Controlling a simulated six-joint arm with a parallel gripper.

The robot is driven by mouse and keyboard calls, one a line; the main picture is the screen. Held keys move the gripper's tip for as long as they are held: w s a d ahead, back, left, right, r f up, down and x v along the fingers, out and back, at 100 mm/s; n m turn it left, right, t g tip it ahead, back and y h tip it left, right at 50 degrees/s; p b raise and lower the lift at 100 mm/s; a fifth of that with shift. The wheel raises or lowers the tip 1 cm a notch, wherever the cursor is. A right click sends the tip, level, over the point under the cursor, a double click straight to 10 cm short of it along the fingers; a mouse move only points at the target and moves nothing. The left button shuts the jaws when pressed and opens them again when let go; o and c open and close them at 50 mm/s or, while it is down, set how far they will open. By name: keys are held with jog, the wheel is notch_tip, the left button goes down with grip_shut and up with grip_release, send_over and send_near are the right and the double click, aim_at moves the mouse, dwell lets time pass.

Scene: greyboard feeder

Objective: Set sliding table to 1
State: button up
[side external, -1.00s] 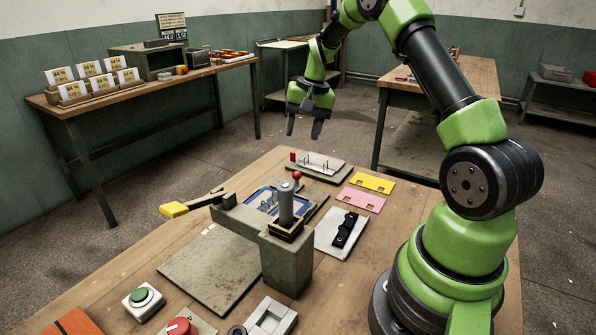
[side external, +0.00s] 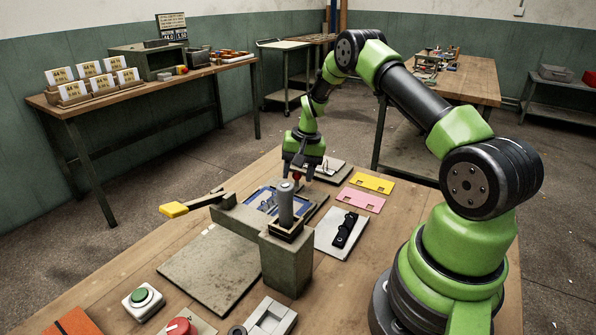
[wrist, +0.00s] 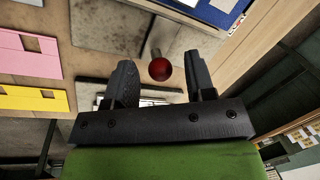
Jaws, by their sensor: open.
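The sliding table is most likely the blue-topped plate (side external: 259,199) in the grey press-like fixture (side external: 287,262), with a red ball knob (side external: 297,176) at its far side. The knob also shows in the wrist view (wrist: 160,69), where a blue edge (wrist: 208,7) lies at the top. My gripper (side external: 301,174) points down at the knob. In the wrist view my gripper (wrist: 162,62) is open, with one finger on each side of the knob and visible gaps. The plate's position along its travel cannot be read, and the press column hides part of it.
A yellow card (side external: 372,183) and a pink card (side external: 361,200) lie right of the fixture. A black handle on a white plate (side external: 343,230) is nearer. A yellow-ended lever (side external: 174,210) sticks out left. A green button (side external: 141,296) and red button (side external: 180,327) are in front.

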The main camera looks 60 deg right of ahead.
jog(key=shift+c, duration=0.2)
grip_shut()
jog(key=a, duration=0.9)
jog(key=shift+o, duration=0.2)
grip_release()
jog(key=shift+r, duration=0.1)
notch_tip(320, 180, up, 10)
jog(key=s+d, duration=0.1)
jog(key=shift+s+f, duration=0.2)
jog(key=shift+s, duration=0.1)
